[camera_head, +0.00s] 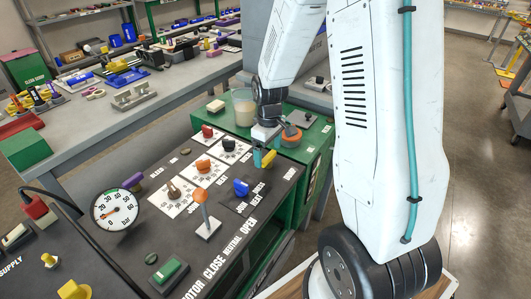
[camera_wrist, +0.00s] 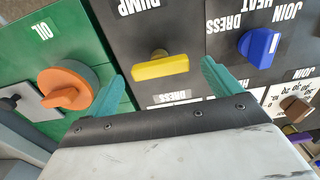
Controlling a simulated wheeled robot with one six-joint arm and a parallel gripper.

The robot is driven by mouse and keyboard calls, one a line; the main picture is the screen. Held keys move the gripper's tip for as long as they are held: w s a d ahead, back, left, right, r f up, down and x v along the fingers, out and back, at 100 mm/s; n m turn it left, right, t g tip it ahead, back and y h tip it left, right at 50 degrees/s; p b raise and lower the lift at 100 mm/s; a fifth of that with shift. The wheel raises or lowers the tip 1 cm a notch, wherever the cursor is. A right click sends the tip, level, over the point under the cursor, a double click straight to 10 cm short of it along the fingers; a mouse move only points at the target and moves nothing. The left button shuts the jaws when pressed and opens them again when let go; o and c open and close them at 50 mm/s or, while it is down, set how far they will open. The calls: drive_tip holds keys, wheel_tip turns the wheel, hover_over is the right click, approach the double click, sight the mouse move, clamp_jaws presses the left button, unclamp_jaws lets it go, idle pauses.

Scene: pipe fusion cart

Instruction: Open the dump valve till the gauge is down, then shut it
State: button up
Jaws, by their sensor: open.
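The dump valve's yellow bar handle (camera_wrist: 160,66) sits below the DUMP label in the wrist view, lying nearly crosswise in the picture. My gripper (camera_wrist: 161,86) is open, with its teal fingertips to either side of the handle and clear gaps between. In the head view, my gripper (camera_head: 263,158) is low over the far right of the black panel, partly hiding the yellow handle (camera_head: 269,157). The round white gauge (camera_head: 115,209) stands at the panel's left; its reddish needle points to the lower left, toward the low numbers. The exact reading is too small to tell.
An orange oil knob (camera_wrist: 67,86) on a green box is left of my fingers in the wrist view; a blue knob (camera_wrist: 258,46) is right. An orange-topped lever (camera_head: 203,207), a green switch (camera_head: 170,270) and several other knobs stand on the panel.

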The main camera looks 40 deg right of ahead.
drive_tip(key=shift+f, duration=0.55)
drive_tip(key=shift+c, duration=0.3)
drive_tip(key=c, duration=0.9)
